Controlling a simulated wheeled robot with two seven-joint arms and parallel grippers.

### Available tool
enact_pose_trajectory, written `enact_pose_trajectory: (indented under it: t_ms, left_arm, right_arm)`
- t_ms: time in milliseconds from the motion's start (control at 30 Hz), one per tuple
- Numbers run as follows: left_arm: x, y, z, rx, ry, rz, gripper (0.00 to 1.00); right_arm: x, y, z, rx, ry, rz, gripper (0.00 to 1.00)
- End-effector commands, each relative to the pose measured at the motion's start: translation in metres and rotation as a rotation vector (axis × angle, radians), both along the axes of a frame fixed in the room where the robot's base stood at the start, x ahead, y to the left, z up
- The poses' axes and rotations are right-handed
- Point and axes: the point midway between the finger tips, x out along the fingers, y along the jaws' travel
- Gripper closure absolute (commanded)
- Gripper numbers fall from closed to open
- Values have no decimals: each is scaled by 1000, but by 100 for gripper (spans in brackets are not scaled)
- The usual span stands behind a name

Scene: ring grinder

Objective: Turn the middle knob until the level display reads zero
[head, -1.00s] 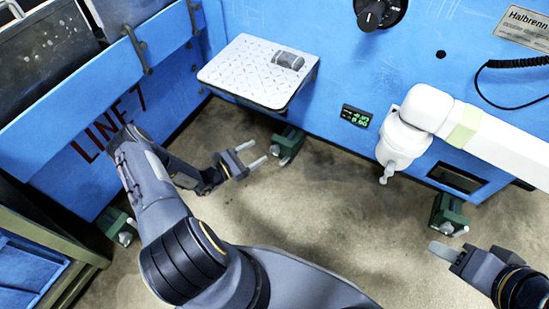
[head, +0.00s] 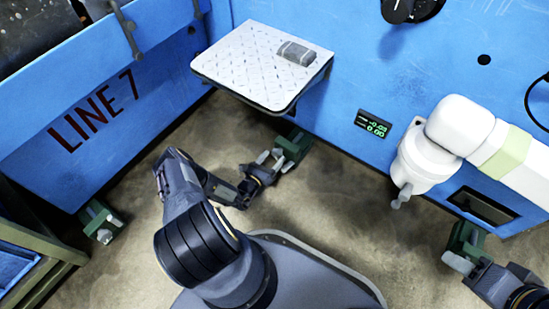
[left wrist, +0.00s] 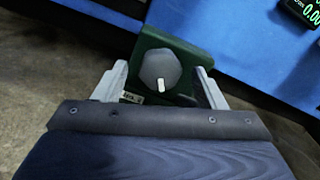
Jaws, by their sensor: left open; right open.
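The middle knob (left wrist: 160,70) is a grey, many-sided knob with a white mark pointing down, on a green levelling foot (head: 296,144) under the blue machine. My left gripper (head: 274,162) is open at that foot. In the left wrist view its fingers (left wrist: 161,76) stand on either side of the knob, with a gap showing on each side. The level display (head: 372,123) shows two green lines, seemingly -0.03 above 0.00. My right gripper (head: 459,262) is open, low at the right, near the right green foot (head: 466,238).
A white patterned shelf (head: 245,65) with a dark grey block (head: 297,52) juts out above the middle foot. A white jointed arm (head: 465,125) hangs right of the display. Another green foot (head: 101,222) stands at the left. Concrete floor lies open between.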

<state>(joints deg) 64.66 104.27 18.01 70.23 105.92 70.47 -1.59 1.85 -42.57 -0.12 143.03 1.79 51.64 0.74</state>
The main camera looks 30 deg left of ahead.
Motion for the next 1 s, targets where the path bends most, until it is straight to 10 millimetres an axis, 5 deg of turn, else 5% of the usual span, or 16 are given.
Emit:
enact_pose_trajectory:
  t_ms: [433,767,1000]
  left_arm:
    - [15,-1,1,1,0,-1,35]
    - [15,-1,0,1,0,-1,79]
    - [15,-1,1,18,-2,-1,80]
  right_arm:
    - [0,0,-6,0,0,0,56]
    - [0,0,-6,0,0,0,56]
    - [0,0,-4,0,0,0,56]
